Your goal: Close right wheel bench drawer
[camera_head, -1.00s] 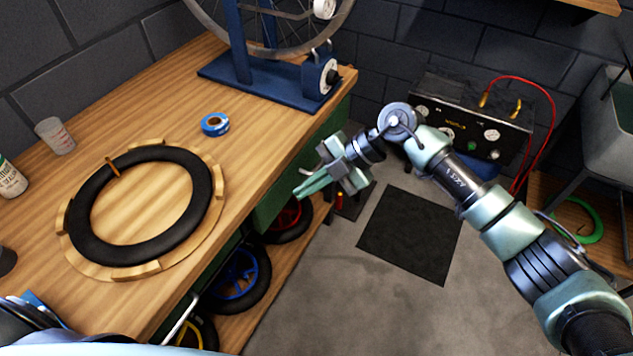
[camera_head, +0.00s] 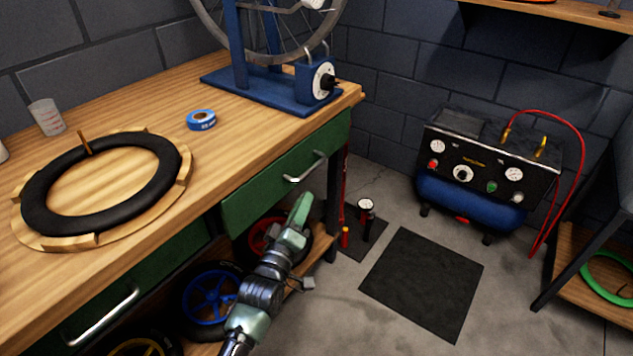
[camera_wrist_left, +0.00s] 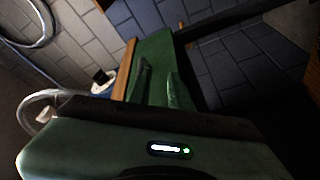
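The right drawer (camera_head: 262,190) is a green front under the right part of the wooden bench top, with a silver bar handle (camera_head: 305,168). Contact cannot be told. My right gripper is out of view.
The left drawer (camera_head: 150,275) is also green. Wheels, one with a blue rim (camera_head: 210,290), sit on the lower shelf. The bench top (camera_head: 225,150) holds a tyre, blue tape and a wheel stand. A black mat (camera_head: 422,283) and a compressor (camera_head: 470,185) are to the right.

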